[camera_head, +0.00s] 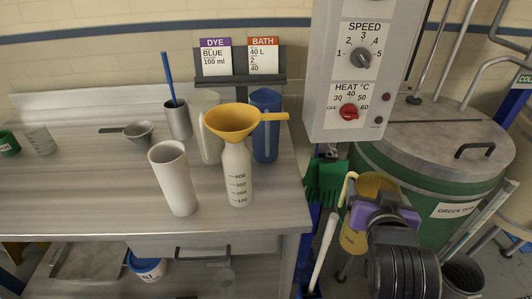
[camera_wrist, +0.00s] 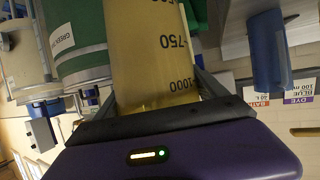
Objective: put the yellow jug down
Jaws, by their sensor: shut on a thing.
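The yellow jug (camera_head: 354,238) is a translucent yellow measuring jug with a pale handle on its left side and dark graduation marks. It is in the air to the right of the steel bench, in front of the green tank. My gripper (camera_head: 376,208) is shut on the jug and covers part of it. In the wrist view the jug (camera_wrist: 152,50) fills the middle between the two fingers, with marks 750 and 1000 showing.
The steel bench (camera_head: 110,195) holds a yellow funnel (camera_head: 232,121) in a white graduated bottle (camera_head: 238,178), a white cylinder (camera_head: 173,180), a blue jug (camera_head: 265,125) and other vessels. The bench's front right has bare room. The green tank (camera_head: 429,185) and control box (camera_head: 358,75) stand close by.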

